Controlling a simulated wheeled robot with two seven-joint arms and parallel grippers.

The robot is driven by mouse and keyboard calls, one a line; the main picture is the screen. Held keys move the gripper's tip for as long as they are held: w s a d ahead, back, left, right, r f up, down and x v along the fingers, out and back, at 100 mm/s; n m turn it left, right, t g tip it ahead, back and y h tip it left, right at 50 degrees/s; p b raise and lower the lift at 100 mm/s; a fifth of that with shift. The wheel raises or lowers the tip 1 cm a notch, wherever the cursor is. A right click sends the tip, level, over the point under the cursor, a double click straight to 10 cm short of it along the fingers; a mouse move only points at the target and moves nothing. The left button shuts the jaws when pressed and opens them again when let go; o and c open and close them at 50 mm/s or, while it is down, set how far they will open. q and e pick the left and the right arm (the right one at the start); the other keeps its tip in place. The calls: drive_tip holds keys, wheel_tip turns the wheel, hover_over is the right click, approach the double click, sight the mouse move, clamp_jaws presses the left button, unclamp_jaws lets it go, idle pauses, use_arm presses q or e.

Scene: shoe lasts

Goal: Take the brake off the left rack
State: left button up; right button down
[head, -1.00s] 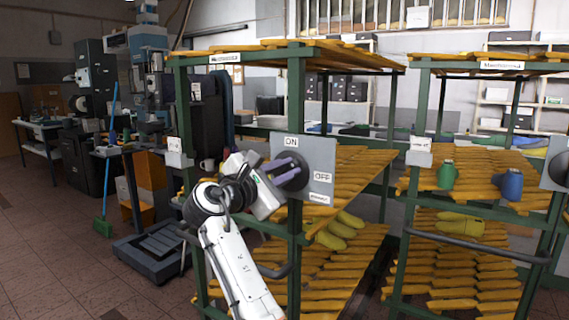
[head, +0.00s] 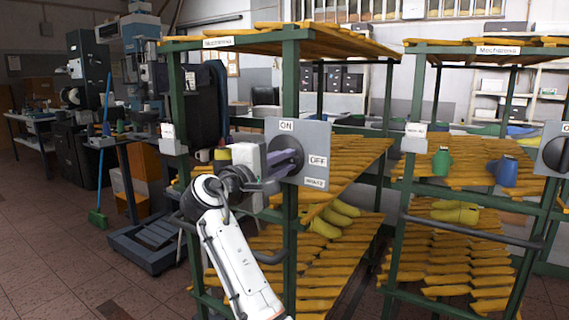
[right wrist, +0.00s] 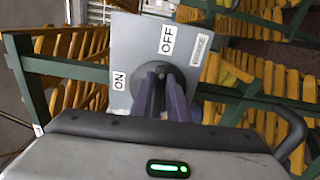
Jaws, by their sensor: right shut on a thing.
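The left rack (head: 291,88) is a green frame with yellow slatted shelves. A grey brake panel (head: 317,139) on its front post carries ON at the top, OFF at the right and a dark round knob (head: 287,154). The panel also shows in the right wrist view (right wrist: 140,55), with the knob (right wrist: 160,70) partly hidden. My right gripper (head: 280,167) reaches the knob from the left; its purple fingers (right wrist: 162,98) are shut on the knob's grip. The fingers hide the grip, so I cannot tell its exact angle. My left gripper is not in view.
A second green rack (head: 420,110) stands to the right with its own panel (head: 555,148) and a dark front bar (head: 470,234). Yellow lasts (head: 335,218) lie on the left rack's lower shelf. Tiled floor (head: 50,220) is open at the left, beside a dark machine base (head: 155,245).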

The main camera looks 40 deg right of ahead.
drive_tip(key=shift+f+m, duration=0.1)
drive_tip(key=shift+m, duration=0.2)
idle(0.4)
drive_tip(key=c, duration=1.7)
unclamp_jaws()
drive_tip(key=v, duration=1)
drive_tip(key=shift+s+a+b, duration=0.1)
drive_tip(key=shift+a+b, duration=0.05)
drive_tip(key=shift+b, duration=0.25)
drive_tip(key=shift+f, duration=0.1)
